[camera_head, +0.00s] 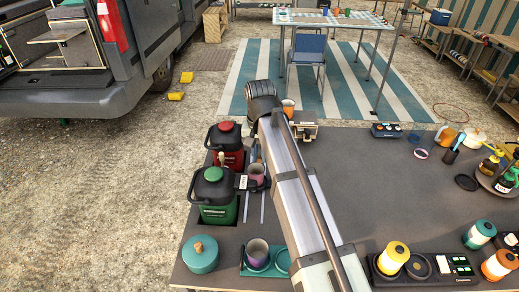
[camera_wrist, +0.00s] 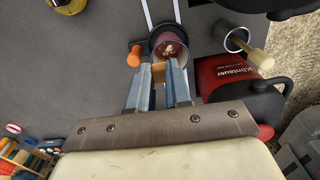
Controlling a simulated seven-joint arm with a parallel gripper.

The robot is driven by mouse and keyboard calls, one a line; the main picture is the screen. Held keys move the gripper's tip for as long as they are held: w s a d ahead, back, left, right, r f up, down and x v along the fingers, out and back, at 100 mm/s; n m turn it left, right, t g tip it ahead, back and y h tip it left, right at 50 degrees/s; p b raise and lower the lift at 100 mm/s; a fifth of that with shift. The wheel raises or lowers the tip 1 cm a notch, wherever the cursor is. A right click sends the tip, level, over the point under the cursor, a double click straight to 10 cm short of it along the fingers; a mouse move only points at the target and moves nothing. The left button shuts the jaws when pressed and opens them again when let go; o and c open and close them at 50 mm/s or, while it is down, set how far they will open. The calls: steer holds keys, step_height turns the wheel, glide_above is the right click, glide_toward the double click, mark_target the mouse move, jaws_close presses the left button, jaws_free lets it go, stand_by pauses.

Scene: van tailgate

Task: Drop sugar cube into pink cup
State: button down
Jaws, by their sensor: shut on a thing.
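The pink cup (camera_head: 256,175) stands beside the red and green canisters at the left of the table. In the wrist view the cup (camera_wrist: 168,40) is seen from above, with a dark reddish inside. My gripper (camera_wrist: 159,82) is shut on a small tan-brown sugar cube (camera_wrist: 158,70). The cube overlaps the cup's near rim in this view; its height above the cup cannot be told. In the head view my arm covers the fingertips and the cube.
The red canister (camera_head: 226,146) and green canister (camera_head: 215,192) stand close beside the cup. An orange-handled tool (camera_wrist: 134,56) lies next to the cup. A purple cup (camera_head: 257,251) sits on a teal tray at the front.

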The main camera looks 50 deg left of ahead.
mark_target(260, 157)
steer(key=shift+f, duration=2.25)
steer(key=c, duration=1)
jaws_free()
steer(key=shift+r, duration=0.15)
step_height(260, 157, up, 14)
steer(key=shift+f, duration=0.25)
